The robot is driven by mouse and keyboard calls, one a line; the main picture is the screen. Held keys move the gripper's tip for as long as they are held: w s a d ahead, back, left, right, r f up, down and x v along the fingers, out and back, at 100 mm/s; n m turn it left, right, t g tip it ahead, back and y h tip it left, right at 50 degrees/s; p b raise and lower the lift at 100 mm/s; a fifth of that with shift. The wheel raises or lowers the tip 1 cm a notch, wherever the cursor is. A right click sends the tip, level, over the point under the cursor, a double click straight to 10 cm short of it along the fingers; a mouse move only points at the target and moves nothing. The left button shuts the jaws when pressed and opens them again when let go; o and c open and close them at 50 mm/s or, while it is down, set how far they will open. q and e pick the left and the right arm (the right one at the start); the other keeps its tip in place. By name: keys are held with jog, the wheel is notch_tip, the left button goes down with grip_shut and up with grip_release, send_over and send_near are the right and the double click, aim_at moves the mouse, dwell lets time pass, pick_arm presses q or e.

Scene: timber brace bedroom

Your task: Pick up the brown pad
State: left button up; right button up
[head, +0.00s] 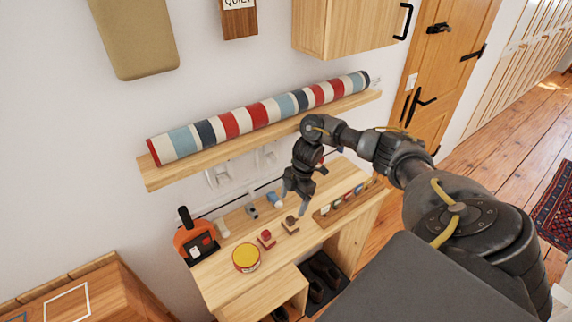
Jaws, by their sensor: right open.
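A small dark brown block on a light wooden base (291,224), which looks like the brown pad, rests on the wooden bench (228,285). A similar red piece (266,239) stands just left of it. My right gripper (295,203) is open and points down above and just behind the brown piece in the picture, apart from it as far as I can tell. Its jaws look empty. My left gripper is not in view.
A yellow-lidded round tin (246,258), an orange and black item (195,240) and a wooden rack of small items (345,203) share the bench. A shelf with a striped roll (245,118) hangs above it. A cabinet (350,25) is above right.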

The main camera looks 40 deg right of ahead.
aim_at(291, 217)
jog(key=f+b, duration=0.1)
jog(key=f, duration=0.1)
jog(key=f+b, duration=0.1)
jog(key=b, duration=0.1)
jog(key=shift+s+a+f, duration=0.15)
jog(key=shift+s+f, duration=0.2)
jog(key=shift+s, duration=0.05)
jog(key=shift+w+a+f+b, duration=0.15)
jog(key=shift+f+b, duration=0.15)
jog(key=shift+f, duration=0.15)
jog(key=shift+w+a+f+b, duration=0.15)
jog(key=shift+f+b, duration=0.1)
jog(key=shift+f, duration=0.2)
jog(key=b+x, duration=0.4)
jog(key=x, duration=0.1)
jog(key=shift+s+d+f+b, duration=0.15)
jog(key=shift+s+b, duration=0.05)
jog(key=shift+b, duration=0.1)
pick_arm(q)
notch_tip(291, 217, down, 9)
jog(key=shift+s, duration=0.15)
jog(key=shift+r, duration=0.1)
pick_arm(e)
jog(key=c, duration=1.1)
